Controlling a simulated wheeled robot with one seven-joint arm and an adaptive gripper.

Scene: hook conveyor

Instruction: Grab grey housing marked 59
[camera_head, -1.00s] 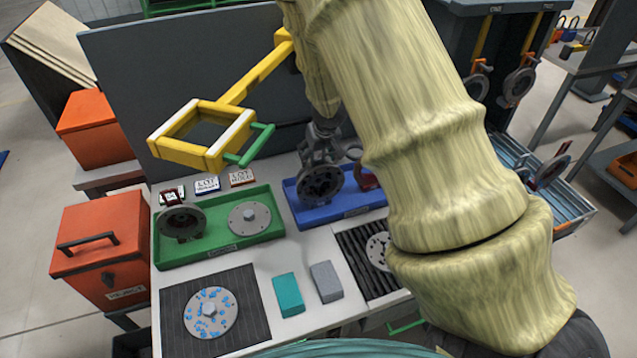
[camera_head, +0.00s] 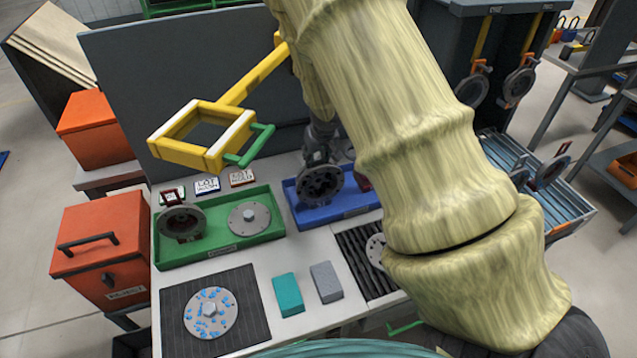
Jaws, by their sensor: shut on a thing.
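A dark grey round housing (camera_head: 320,184) with a ring of holes is at the blue tray, near its left side. My gripper (camera_head: 318,160) is at the top of this housing and shut on it. The fingertips are small and partly hidden, and I cannot tell whether the housing touches the tray floor. No number 59 can be read on it. Another dark grey housing (camera_head: 181,222) stands in the green tray at the left. My arm covers part of the blue tray and a reddish part there.
The green tray (camera_head: 262,238) also holds a pale flanged disc (camera_head: 249,217). A yellow frame (camera_head: 196,160) on an arm juts out above it. A teal block (camera_head: 288,295) and a grey block (camera_head: 326,282) lie in front. Housings hang on hooks at right (camera_head: 519,86).

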